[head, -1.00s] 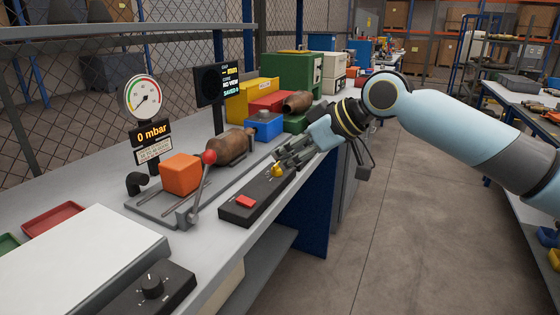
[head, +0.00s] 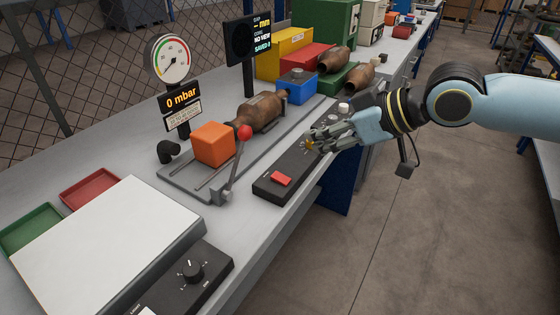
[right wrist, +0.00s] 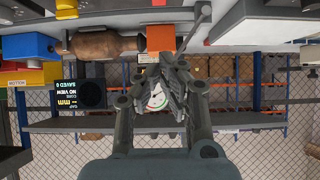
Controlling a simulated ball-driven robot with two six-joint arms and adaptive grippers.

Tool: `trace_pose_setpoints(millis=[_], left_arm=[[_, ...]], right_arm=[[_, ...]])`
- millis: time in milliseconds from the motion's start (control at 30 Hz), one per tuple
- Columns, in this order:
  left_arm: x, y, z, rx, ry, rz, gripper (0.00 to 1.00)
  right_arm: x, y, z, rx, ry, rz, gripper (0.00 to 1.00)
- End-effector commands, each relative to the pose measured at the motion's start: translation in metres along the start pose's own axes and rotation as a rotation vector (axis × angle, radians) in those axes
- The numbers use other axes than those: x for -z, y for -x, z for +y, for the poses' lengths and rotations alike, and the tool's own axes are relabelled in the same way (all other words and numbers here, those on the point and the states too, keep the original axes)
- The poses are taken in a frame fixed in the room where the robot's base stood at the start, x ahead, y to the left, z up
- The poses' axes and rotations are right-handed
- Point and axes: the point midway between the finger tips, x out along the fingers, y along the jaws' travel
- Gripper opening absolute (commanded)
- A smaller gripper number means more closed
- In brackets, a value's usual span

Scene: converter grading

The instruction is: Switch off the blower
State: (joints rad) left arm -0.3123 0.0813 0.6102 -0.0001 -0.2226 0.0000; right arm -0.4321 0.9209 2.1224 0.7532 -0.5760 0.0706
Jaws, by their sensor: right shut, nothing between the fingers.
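In the right wrist view the closed fingers (right wrist: 172,72) reach up the middle, and the knob is not clear there. The round gauge (head: 171,60) stands above a display (head: 182,98) reading 0 mbar. My left gripper is out of view.
Behind the box, a rail fixture holds an orange block (head: 212,144), a brown converter (head: 261,110) and a blue block (head: 297,87). A lever with a red ball (head: 245,132) rises near the box. A white plate (head: 105,240) and a black dial box (head: 192,272) lie nearer.

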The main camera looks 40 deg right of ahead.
Motion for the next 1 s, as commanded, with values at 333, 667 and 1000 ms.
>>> trace_pose_setpoints(millis=[333, 667, 1000], left_arm=[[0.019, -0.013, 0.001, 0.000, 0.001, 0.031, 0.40], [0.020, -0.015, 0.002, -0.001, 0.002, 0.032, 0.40], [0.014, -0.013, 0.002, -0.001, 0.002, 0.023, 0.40]], right_arm=[[0.000, -0.032, 0.000, -0.001, -0.008, 0.007, 0.00], [0.002, -0.097, 0.000, 0.001, -0.008, 0.004, 0.00], [-0.026, -0.127, 0.000, 0.001, -0.001, -0.001, 0.00]])
